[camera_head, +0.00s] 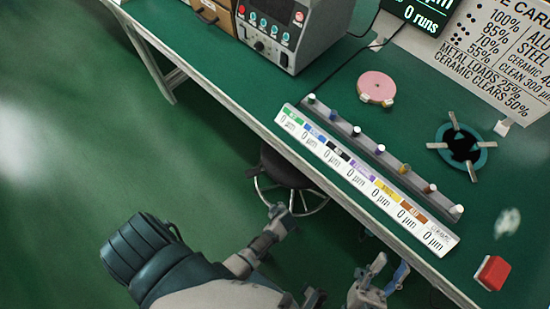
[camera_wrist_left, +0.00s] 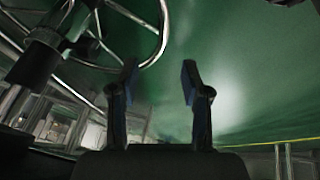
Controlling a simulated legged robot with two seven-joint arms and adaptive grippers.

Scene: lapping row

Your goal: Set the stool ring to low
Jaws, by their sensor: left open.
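The stool (camera_head: 286,165) stands partly under the bench, with a dark round seat. Its metal ring (camera_head: 318,208) shows below the seat, partly hidden by my left arm and the bench. In the left wrist view the ring (camera_wrist_left: 163,35) curves across the top, around the dark stool column (camera_wrist_left: 42,55). My left gripper (camera_head: 279,211) is beside the ring in the head view. In the left wrist view its two fingers (camera_wrist_left: 160,75) are apart with nothing between them; the ring passes close to the left fingertip. My right gripper (camera_head: 390,266) is open and empty near the bench's front edge.
The green bench (camera_head: 225,85) runs diagonally. It bears a labelled strip (camera_head: 365,180) with several knobs, a pink disc (camera_head: 377,86), a teal ring fixture (camera_head: 462,150), a red block (camera_head: 491,272) and a control box (camera_head: 285,30). The floor to the left is clear.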

